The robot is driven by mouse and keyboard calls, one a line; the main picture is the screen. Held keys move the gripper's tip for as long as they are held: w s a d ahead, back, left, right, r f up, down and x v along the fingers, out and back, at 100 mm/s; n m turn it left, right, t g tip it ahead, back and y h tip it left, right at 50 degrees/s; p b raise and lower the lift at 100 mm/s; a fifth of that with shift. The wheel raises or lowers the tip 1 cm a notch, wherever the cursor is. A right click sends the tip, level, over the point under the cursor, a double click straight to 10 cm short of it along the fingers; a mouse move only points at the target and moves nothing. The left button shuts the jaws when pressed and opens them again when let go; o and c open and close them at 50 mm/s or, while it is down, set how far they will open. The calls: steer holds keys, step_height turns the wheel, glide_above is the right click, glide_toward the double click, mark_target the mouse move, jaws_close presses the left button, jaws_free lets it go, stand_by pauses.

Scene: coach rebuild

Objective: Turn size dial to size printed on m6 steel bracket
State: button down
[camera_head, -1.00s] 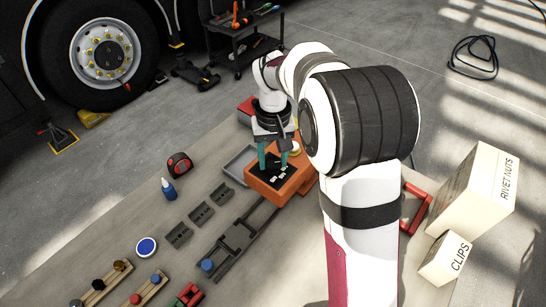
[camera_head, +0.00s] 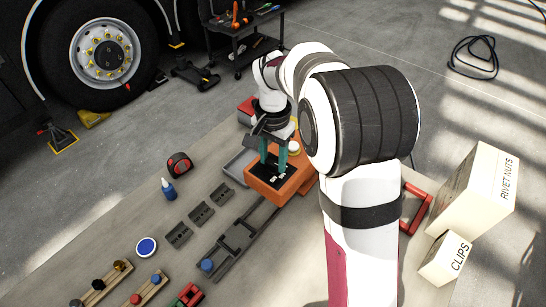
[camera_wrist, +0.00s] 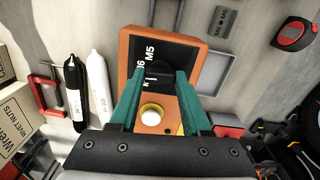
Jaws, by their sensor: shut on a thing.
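The orange device (camera_head: 290,192), also in the wrist view (camera_wrist: 128,45), stands on the table with a black label plate (camera_wrist: 175,55) on top. White print on the plate reads M5 and, partly covered, what looks like M6. The black size dial (camera_wrist: 158,74) sits on this plate between my teal fingers. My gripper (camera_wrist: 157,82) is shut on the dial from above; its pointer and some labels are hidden. Several grey brackets lie on the table, one in the head view (camera_head: 200,214). A grey bracket in the wrist view (camera_wrist: 222,21) has small print too fine to read surely.
A white dome button (camera_wrist: 151,115) sits on the device beside my fingers. A grey tray (camera_wrist: 216,72) adjoins it. A tape measure (camera_head: 179,165), a blue bottle (camera_head: 168,189), a red clamp (camera_head: 415,208) and a rivet nuts box (camera_head: 475,190) stand around.

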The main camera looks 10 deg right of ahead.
mark_target(273, 162)
steer(key=shift+m, duration=0.5)
steer(key=shift+c, duration=1.8)
jaws_free()
step_height(273, 162, up, 16)
steer(key=shift+f, duration=0.1)
steer(key=s+f+n, duration=0.1)
steer(key=s+f, duration=0.2)
steer(key=s, duration=0.6)
steer(key=s+f+n+y, duration=0.1)
steer(key=s+f, duration=0.3)
steer(key=s, duration=0.6)
steer(key=s+d+f+n, duration=0.1)
steer(key=s+f, duration=0.2)
steer(key=s, duration=0.7)
steer(key=shift+s+f+y, duration=0.15)
steer(key=shift+y, duration=0.25)
